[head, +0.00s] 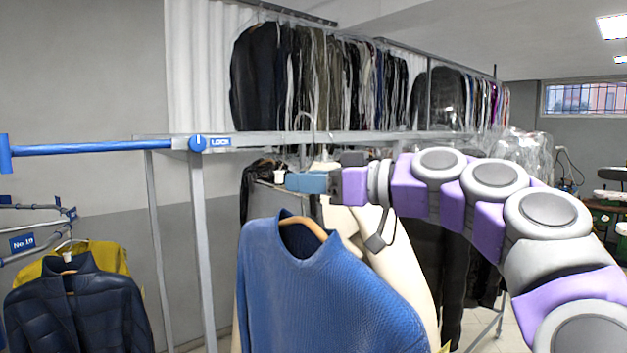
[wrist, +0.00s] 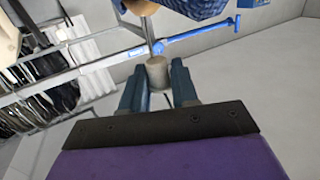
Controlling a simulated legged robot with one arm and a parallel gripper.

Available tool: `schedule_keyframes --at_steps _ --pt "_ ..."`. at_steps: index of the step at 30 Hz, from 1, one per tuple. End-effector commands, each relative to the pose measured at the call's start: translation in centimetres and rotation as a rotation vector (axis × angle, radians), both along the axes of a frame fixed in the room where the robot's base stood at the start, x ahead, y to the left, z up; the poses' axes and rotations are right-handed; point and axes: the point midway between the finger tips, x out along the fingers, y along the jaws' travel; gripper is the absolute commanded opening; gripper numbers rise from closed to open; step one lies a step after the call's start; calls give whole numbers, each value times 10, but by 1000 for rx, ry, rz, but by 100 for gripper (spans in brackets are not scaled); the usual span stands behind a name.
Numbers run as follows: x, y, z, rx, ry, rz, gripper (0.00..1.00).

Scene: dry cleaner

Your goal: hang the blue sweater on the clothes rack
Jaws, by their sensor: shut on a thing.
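The blue sweater (head: 318,295) hangs from a wooden hanger (head: 303,225) in the head view, right of centre. Part of it shows at the top of the wrist view (wrist: 200,8). My gripper (head: 288,181) is above the sweater's collar. In the wrist view my gripper (wrist: 157,78) is shut on a short pale cylinder (wrist: 157,72), which appears to be the hanger's grip. A thin metal hook (head: 306,120) rises above the gripper. A clothes rack with a blue bar (head: 95,148) stands to the left. The sweater is apart from this bar.
A lower rail marked No 19 (head: 22,242) holds a navy jacket (head: 78,308) and a yellow garment (head: 108,256) at lower left. A cream garment (head: 402,255) is behind the sweater. Bagged clothes (head: 320,80) hang behind. The blue bar's visible length is empty.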

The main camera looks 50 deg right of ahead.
Motion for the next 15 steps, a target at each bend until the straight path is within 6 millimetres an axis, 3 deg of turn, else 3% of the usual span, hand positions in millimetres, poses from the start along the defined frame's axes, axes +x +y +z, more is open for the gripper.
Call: schedule_keyframes --at_steps 15 --pt "31 -5 2 -1 -1 2 0"
